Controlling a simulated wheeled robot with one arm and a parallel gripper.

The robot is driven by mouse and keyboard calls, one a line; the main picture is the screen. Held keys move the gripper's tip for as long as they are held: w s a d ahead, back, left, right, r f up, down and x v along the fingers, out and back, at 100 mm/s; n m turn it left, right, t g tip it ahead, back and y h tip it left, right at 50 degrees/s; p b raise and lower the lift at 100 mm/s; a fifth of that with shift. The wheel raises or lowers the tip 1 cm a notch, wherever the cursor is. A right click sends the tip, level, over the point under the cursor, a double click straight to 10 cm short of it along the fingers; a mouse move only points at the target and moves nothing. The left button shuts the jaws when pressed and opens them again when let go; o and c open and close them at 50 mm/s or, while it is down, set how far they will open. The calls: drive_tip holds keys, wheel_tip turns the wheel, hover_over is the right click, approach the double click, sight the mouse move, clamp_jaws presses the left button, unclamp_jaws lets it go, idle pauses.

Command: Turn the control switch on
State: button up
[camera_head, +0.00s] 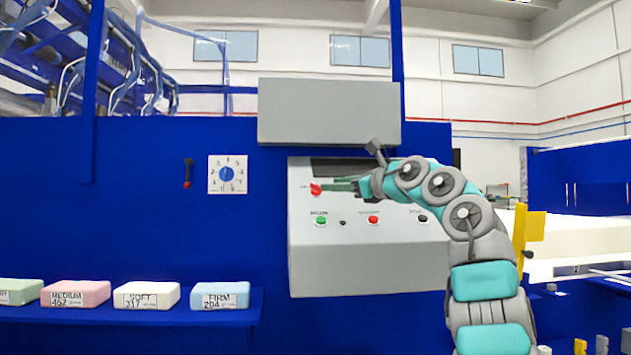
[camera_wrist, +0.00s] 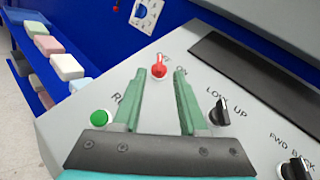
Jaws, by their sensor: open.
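The red control switch (camera_head: 316,188) sits at the upper left of the grey control panel (camera_head: 350,270). In the wrist view the red switch (camera_wrist: 159,68) stands between and just beyond the tips of my two green fingers. My gripper (camera_head: 336,184) is open with nothing between its fingers. It reaches the switch from the right in the head view, and I cannot tell whether a fingertip touches it.
A green button (camera_head: 321,220), a red button (camera_head: 373,219) and black knobs (camera_wrist: 222,110) are on the same panel. A grey box (camera_head: 328,112) overhangs it. Foam blocks (camera_head: 147,295) lie on a blue shelf at left. A dial (camera_head: 227,174) hangs on the blue wall.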

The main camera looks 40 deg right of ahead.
sight(317, 185)
drive_tip(key=w+p, duration=0.1)
drive_tip(key=w, duration=0.3)
drive_tip(key=w+p, duration=0.1)
drive_tip(key=w, duration=0.1)
drive_tip(key=shift+w+a+r+p, duration=0.15)
drive_tip(key=shift+a+r+p, duration=0.05)
drive_tip(key=shift+a+p, duration=0.15)
drive_tip(key=shift+w+d+f, duration=0.1)
drive_tip(key=shift+w+f, duration=0.1)
drive_tip(key=shift+w, duration=0.5)
clamp_jaws()
